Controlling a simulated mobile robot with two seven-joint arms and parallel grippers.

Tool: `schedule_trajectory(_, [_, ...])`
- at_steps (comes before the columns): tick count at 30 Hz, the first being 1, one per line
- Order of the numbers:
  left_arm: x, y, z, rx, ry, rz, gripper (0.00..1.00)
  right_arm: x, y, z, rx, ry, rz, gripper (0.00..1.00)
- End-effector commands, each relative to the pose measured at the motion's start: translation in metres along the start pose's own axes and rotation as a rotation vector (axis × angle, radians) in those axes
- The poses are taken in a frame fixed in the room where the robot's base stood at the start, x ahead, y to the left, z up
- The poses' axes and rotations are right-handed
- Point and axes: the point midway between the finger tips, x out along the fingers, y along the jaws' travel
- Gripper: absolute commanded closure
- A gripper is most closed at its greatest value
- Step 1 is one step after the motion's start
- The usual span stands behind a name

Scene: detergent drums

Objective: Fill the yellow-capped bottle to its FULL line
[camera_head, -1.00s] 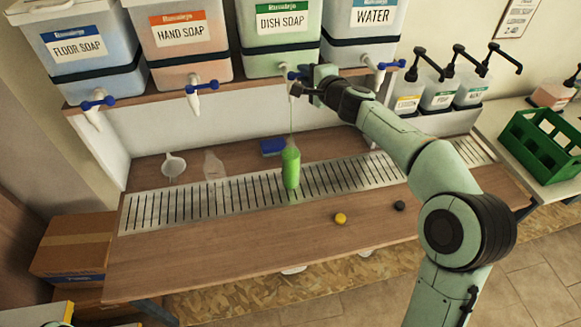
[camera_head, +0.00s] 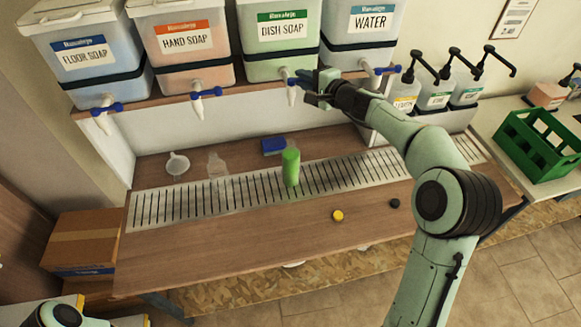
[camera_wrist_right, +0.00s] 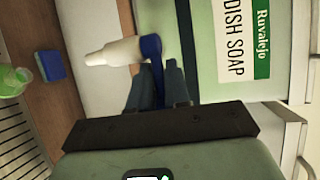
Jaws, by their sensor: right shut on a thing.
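A bottle (camera_head: 291,167) stands upright on the drain grate below the dish soap drum (camera_head: 281,40). It looks green nearly to its top; I cannot make out a FULL line. A yellow cap (camera_head: 338,216) lies apart on the counter in front. My right gripper (camera_head: 310,86) is at the dish soap tap (camera_head: 292,94). In the right wrist view its fingers (camera_wrist_right: 158,82) are shut on the tap's blue handle (camera_wrist_right: 152,47), beside the white spout (camera_wrist_right: 113,52). No stream shows below the spout. The left gripper is not in view.
A clear empty bottle (camera_head: 217,168) and a white funnel (camera_head: 177,163) stand left of the green one. A blue sponge (camera_head: 273,145) lies behind it. A black cap (camera_head: 394,203) lies right of the yellow cap. A green crate (camera_head: 540,145) stands far right.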

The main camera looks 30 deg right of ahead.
Motion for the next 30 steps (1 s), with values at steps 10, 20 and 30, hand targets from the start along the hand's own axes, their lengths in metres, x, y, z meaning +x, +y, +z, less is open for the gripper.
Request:
schedule_trajectory(10, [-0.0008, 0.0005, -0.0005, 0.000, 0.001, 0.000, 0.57, -0.0045, -0.0093, -0.0091, -0.007, 0.025, -0.014, 0.53])
schedule_trajectory(20, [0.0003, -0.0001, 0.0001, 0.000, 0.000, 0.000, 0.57, -0.0008, -0.0068, -0.0045, -0.005, 0.011, -0.011, 0.53])
schedule_trajectory(30, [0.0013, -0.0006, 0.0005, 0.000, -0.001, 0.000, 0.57, 0.0023, -0.0068, -0.0044, -0.005, 0.008, -0.010, 0.53])
